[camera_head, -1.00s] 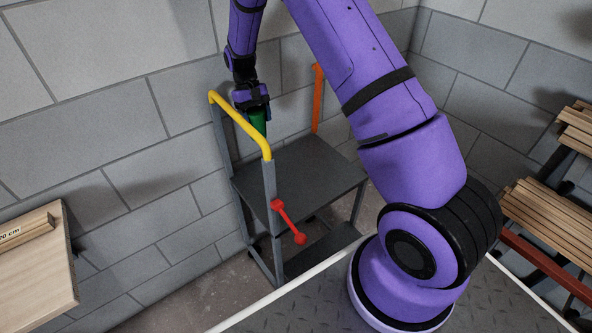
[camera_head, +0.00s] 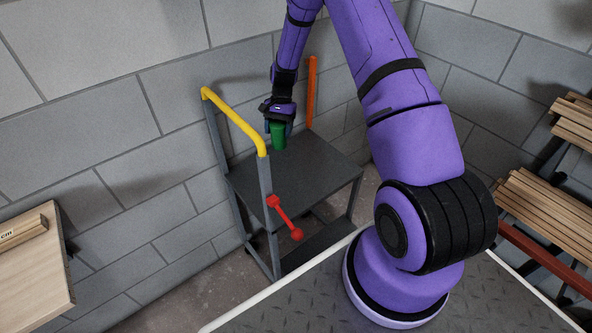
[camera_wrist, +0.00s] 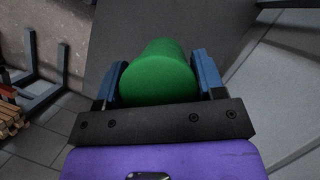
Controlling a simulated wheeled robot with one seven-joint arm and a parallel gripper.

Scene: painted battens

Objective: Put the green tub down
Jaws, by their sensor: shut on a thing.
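The green tub (camera_head: 278,139) is held upright in my gripper (camera_head: 279,124), over the back left part of the grey cart's top shelf (camera_head: 295,178). In the head view its base looks at or just above the shelf surface; I cannot tell whether it touches. In the wrist view the green tub (camera_wrist: 158,76) sits between the two blue fingers of my gripper (camera_wrist: 160,82), which are shut on it. The grey shelf shows behind it.
The cart has a yellow handle rail (camera_head: 233,120) on its left, an orange post (camera_head: 311,90) at the back and a red lever (camera_head: 285,218) in front. The rest of the top shelf is clear. Stacked battens (camera_head: 545,215) stand at the right, a wooden board (camera_head: 38,265) at the left.

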